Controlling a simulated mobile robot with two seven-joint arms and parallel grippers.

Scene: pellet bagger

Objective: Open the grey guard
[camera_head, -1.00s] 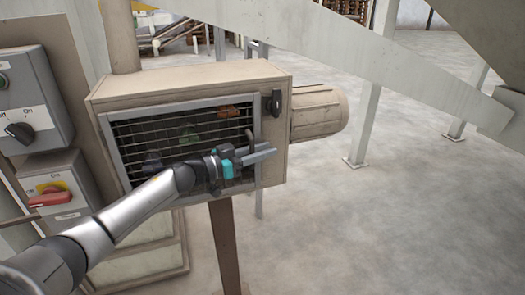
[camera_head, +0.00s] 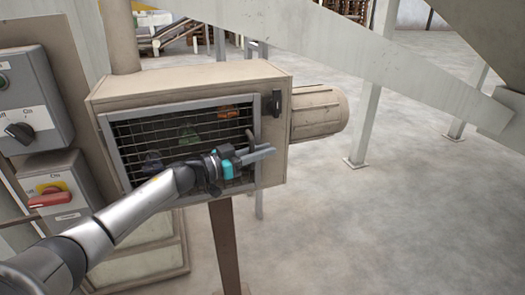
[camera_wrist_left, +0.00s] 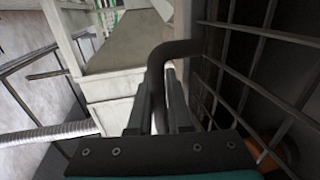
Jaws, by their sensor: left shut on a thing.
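The grey guard (camera_head: 111,148) is a grey-framed wire mesh panel on the front of a beige box. Coloured shapes, green and orange among them, show dimly behind the mesh. A dark bent handle (camera_head: 256,130) stands out at the guard's right side. My left gripper (camera_head: 264,153) is shut on this handle. In the left wrist view the handle (camera_wrist_left: 180,48) runs down between the two fingers (camera_wrist_left: 160,105), with the mesh close on the right. I cannot tell whether the guard stands slightly ajar. My right gripper is not in view.
A black catch (camera_head: 275,103) sits at the box's upper right corner, and a beige motor (camera_head: 319,111) sticks out to the right. Control boxes with a dark knob (camera_head: 20,133) and red switch (camera_head: 50,199) stand at left. Open floor lies to the right.

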